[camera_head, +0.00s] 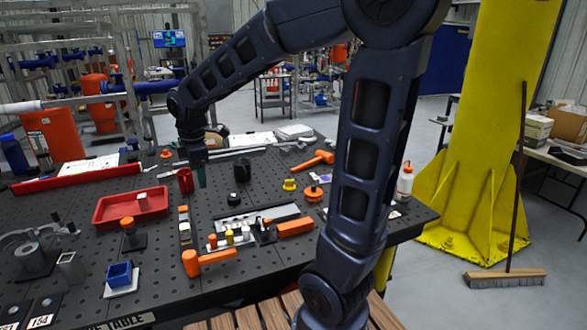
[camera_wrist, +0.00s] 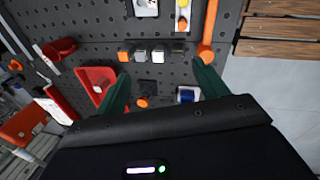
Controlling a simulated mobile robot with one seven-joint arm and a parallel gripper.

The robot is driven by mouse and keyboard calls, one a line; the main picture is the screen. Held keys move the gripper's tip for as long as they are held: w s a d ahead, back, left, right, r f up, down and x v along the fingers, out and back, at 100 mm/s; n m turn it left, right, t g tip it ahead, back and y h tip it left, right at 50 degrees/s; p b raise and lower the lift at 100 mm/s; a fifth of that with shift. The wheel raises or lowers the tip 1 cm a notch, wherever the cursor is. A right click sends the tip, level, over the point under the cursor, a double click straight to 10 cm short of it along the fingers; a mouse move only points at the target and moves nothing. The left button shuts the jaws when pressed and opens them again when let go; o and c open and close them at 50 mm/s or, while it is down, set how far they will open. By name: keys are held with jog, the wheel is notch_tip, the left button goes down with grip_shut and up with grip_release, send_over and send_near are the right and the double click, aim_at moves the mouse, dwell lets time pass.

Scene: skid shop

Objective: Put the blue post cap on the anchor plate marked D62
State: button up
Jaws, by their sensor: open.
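A small blue square piece (camera_head: 120,273), which looks like the blue post cap, sits on a white plate (camera_head: 122,290) at the table's front left. It also shows in the wrist view (camera_wrist: 188,94), to the right of centre. My gripper (camera_head: 201,178) hangs over the table beyond it, fingers pointing down. In the wrist view my gripper (camera_wrist: 163,87) is open, its green fingers wide apart with nothing held. A plate at the front left edge bears a label (camera_head: 42,321) that seems to read 184. I cannot read D62 anywhere.
A red tray (camera_head: 130,206), an orange-topped post (camera_head: 128,228), an orange hammer (camera_head: 210,259) and a clamp fixture (camera_head: 38,250) stand on the perforated black table. Several small blocks (camera_wrist: 158,52) stand in a row. A white bottle (camera_head: 405,183) stands at the right edge.

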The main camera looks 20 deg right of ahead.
jog(key=s+d+r+m+t, duration=0.1)
jog(key=s+d+m, duration=0.6)
jog(key=d+m, duration=0.3)
jog(key=s+d+r+m+t, duration=0.1)
jog(key=s+d+m, duration=0.6)
jog(key=d+m, duration=0.3)
jog(key=d, duration=0.3)
jog(key=shift+d+r, duration=0.3)
jog(key=shift+d, duration=0.1)
